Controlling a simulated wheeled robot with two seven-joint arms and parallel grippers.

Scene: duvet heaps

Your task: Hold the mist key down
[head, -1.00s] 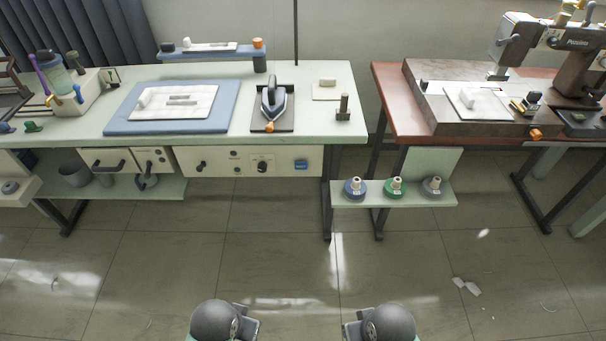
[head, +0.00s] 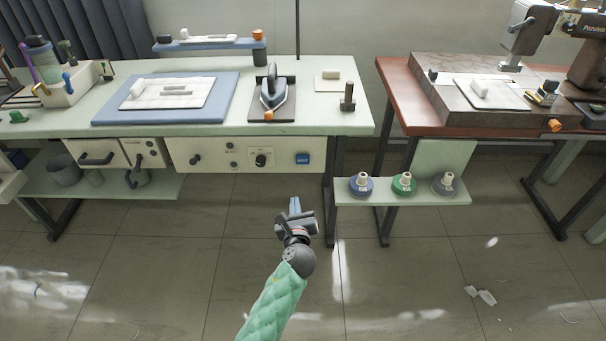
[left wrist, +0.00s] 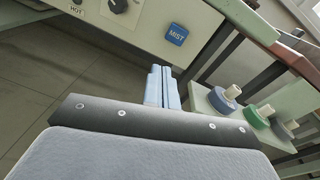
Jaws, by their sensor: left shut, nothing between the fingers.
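The mist key (head: 302,158) is a blue square button at the right end of the pale control panel under the table's front edge. In the left wrist view the key (left wrist: 176,34) reads "MIST" and lies beyond my fingertips, slightly right of them. My left gripper (head: 295,206) is in front of and below the panel, its blue fingers shut with nothing between them. In the left wrist view the fingers (left wrist: 162,88) are together and apart from the key. My right gripper is out of view.
A black dial (head: 261,159) sits left of the key on the panel. An iron (head: 273,90) stands on the pale green table (head: 318,119) above. A low shelf (head: 345,198) with several thread spools is to the right.

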